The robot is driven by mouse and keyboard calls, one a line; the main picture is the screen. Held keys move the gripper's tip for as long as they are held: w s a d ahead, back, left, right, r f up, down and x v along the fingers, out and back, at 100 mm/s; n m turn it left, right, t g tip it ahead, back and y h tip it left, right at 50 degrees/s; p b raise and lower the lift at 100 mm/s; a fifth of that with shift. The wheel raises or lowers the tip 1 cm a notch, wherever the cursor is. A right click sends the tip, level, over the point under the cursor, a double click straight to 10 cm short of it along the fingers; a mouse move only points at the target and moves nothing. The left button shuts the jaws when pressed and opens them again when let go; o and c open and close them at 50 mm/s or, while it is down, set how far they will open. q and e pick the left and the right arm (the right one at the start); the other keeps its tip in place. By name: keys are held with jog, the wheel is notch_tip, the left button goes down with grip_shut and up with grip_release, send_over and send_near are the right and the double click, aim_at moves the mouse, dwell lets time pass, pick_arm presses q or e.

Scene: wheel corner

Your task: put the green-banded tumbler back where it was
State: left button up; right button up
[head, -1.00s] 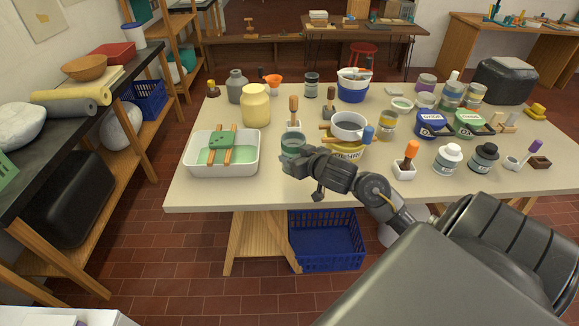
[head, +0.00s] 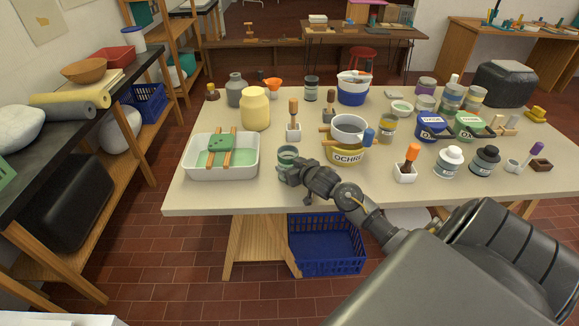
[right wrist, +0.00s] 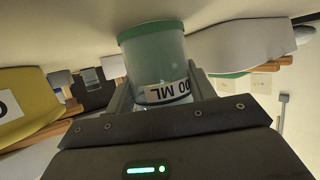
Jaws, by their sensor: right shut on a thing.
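The green-banded tumbler (head: 287,154) is a small grey-green cup near the front of the table, between the white basin and the ochre bucket. My right gripper (head: 289,168) is shut on it from the front right. In the right wrist view the tumbler (right wrist: 155,62) sits between the two fingers (right wrist: 160,95), with a green band at its upper end in the picture and a white label. I cannot tell whether its base touches the table. My left gripper is not in view.
The white basin (head: 190,163) with green liquid stands to the left. The ochre bucket (head: 345,157), with a pot on top, stands to the right. A brush holder (head: 293,133) is behind the tumbler. The table front (head: 225,198) is bare.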

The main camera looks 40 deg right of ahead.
dwell(0.3)
jog(key=o, duration=1.3)
jog(key=shift+f, duration=0.1)
jog(key=v, duration=1.2)
jog(key=shift+a, duration=0.1)
